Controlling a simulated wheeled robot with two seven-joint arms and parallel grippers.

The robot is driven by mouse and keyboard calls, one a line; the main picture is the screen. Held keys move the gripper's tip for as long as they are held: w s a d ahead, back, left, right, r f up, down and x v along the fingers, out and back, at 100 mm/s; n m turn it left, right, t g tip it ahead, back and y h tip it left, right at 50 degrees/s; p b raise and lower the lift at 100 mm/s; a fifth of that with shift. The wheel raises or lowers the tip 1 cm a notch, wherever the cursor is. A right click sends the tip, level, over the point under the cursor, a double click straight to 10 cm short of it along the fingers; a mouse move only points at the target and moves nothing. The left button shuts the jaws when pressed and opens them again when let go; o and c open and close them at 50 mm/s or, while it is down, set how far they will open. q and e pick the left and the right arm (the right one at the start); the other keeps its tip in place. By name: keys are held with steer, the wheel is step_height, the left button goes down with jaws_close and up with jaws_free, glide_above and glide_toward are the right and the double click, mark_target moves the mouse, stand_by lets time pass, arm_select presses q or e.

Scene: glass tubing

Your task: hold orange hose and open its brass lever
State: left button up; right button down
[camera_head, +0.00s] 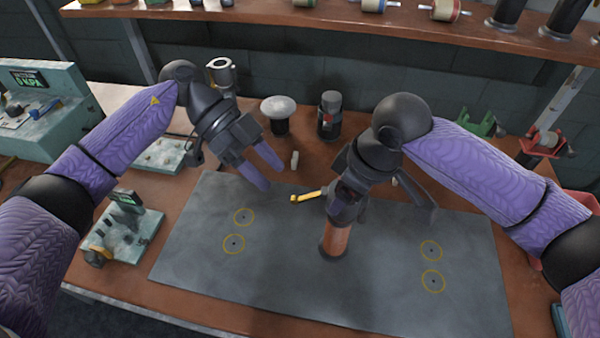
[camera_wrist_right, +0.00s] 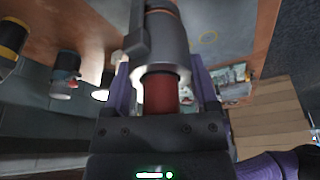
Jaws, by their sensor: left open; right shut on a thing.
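The orange hose (camera_head: 336,238) is a short, thick, roughly upright piece below my right gripper, over the dark mat. Its brass lever (camera_head: 306,196) is a small yellow bar pointing left from the fitting at the gripper. My right gripper (camera_head: 345,205) is shut on the hose. In the right wrist view, a red-orange section of the hose (camera_wrist_right: 160,92) lies between the fingers, beside a grey cylindrical part (camera_wrist_right: 167,42). My left gripper (camera_head: 264,168) is open and empty, up and left of the lever, apart from it. The gripper hides the hose's upper part in the head view.
The dark mat (camera_head: 205,270) has yellow ringed holes on both sides and is otherwise mostly clear. A small gauge box (camera_head: 125,225) stands left of it. A white-topped knob (camera_head: 279,110) and a dark cylinder (camera_head: 330,118) stand behind. A loaded shelf (camera_head: 280,22) spans the back.

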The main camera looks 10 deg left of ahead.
mark_target(305, 197)
arm_select(q)
steer(key=w+a+f+n+t+h, duration=0.1)
steer(key=a+f+t+h, duration=0.2)
steer(key=a+h, duration=0.1)
steer(key=x, duration=1.1)
steer(key=shift+f, duration=0.1)
jaws_close()
